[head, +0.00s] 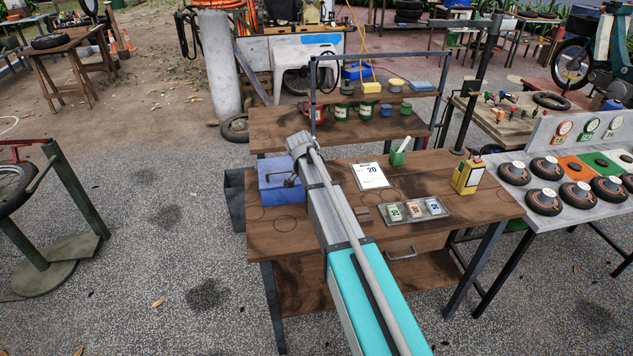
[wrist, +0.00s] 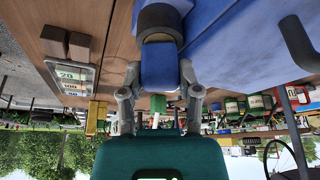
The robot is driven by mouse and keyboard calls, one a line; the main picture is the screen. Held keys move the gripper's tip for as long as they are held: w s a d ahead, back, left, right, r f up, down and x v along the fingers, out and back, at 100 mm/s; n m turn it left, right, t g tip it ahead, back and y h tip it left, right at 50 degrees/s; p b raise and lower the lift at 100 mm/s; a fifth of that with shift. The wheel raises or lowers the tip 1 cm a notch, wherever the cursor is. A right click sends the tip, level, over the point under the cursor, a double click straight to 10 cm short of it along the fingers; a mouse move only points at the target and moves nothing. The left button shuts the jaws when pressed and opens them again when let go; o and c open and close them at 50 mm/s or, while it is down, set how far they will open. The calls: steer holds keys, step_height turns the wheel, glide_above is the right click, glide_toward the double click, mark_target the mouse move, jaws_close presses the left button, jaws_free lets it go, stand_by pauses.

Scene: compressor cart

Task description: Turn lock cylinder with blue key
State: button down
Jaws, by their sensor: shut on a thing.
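The blue box (head: 278,196) stands at the left end of the wooden workbench, partly covered by my arm. In the wrist view, the box (wrist: 240,42) fills the upper right. A dark round lock cylinder (wrist: 160,18) sticks out from the box face. The blue key (wrist: 160,62) has its head right up against the cylinder; its shank is not visible, so I cannot tell how deep it sits. My gripper (wrist: 160,72) is shut on the key's head, one finger on each side. In the head view, my arm mostly hides the gripper, key and lock.
On the bench are a tray (head: 389,218) with three coloured tags, a white card (head: 369,176), a green cup (head: 397,158) and a yellow container (head: 467,176). A small brown block (head: 362,213) lies near my arm. A shelf with pots (head: 341,111) stands behind.

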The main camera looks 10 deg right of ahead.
steer(key=shift+m, duration=0.3)
steer(key=shift+m+g+h, duration=0.3)
steer(key=shift+m+g, duration=0.5)
steer(key=shift+m, duration=0.9)
steer(key=shift+m+g, duration=0.3)
steer(key=shift+m, duration=0.4)
steer(key=shift+m+g, duration=0.5)
steer(key=shift+m, duration=0.8)
steer(key=shift+m+g, duration=0.3)
steer(key=shift+m, duration=0.5)
